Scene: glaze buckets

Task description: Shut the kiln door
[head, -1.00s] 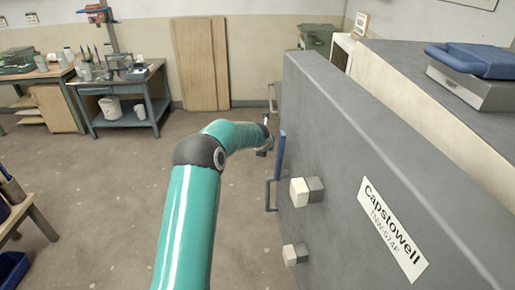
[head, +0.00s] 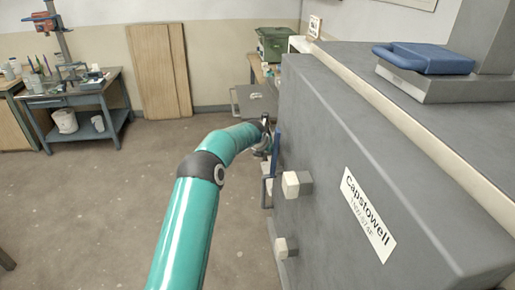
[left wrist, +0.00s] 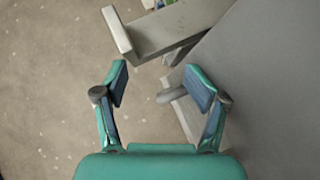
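The kiln door (head: 340,150) is a thick grey slab with a "Capstowell" label, filling the right of the head view. It stands close along the cream front edge of the kiln (head: 470,175); I cannot tell whether a small gap is left. A blue upright bar (head: 277,155) and a grey bracket are at the door's far-left edge. My left gripper (head: 266,138) is beside that bar. In the left wrist view its fingers (left wrist: 157,83) are spread, with a rounded grey bar (left wrist: 176,97) near the right finger and nothing clamped. My right gripper is out of view.
A grey tray-like thing (head: 253,103) and a green bin (head: 277,43) are beyond the door. A workbench (head: 80,95) stands back left. The floor to the left is clear.

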